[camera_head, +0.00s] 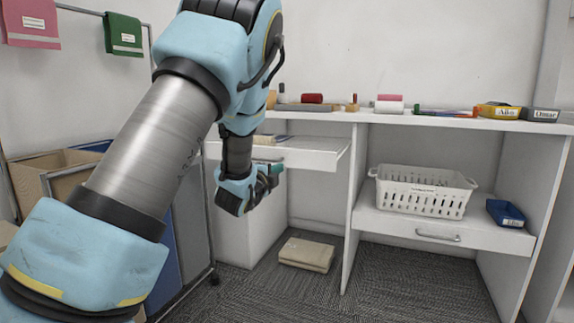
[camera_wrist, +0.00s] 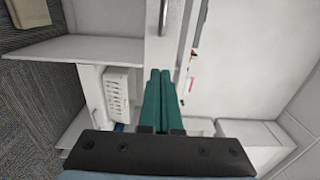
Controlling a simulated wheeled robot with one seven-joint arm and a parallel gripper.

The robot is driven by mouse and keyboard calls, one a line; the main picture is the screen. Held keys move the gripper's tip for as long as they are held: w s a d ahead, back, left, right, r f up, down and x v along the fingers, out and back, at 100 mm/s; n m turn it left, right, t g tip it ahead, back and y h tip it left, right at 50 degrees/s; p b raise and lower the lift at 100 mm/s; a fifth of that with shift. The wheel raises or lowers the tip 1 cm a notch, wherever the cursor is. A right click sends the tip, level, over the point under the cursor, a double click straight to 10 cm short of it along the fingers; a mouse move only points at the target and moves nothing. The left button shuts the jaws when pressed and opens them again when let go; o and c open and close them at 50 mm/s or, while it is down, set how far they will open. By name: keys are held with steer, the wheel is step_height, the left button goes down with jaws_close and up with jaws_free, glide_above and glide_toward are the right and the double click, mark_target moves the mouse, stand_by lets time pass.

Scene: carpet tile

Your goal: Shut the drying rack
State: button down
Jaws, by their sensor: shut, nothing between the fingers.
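The metal rail (camera_head: 82,11) at the upper left carries a pink towel and a green towel and may be the drying rack; I cannot be sure. A white drawer (camera_head: 318,160) under the counter is pulled out, with flat items inside. My gripper (camera_head: 277,172) is in front of this drawer, and its green fingers (camera_wrist: 160,73) are together and empty. In the wrist view the fingertips point towards a white panel (camera_wrist: 160,50) with a handle. I cannot tell whether they touch it.
A tan box (camera_head: 307,254) lies on the carpet. Small items line the counter (camera_head: 430,120). A cardboard box (camera_head: 45,165) stands left, partly behind my arm.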

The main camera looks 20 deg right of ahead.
mark_target(293, 159)
steer(key=x, duration=0.9)
steer(key=shift+w+d, duration=0.15)
steer(key=shift+d, duration=0.05)
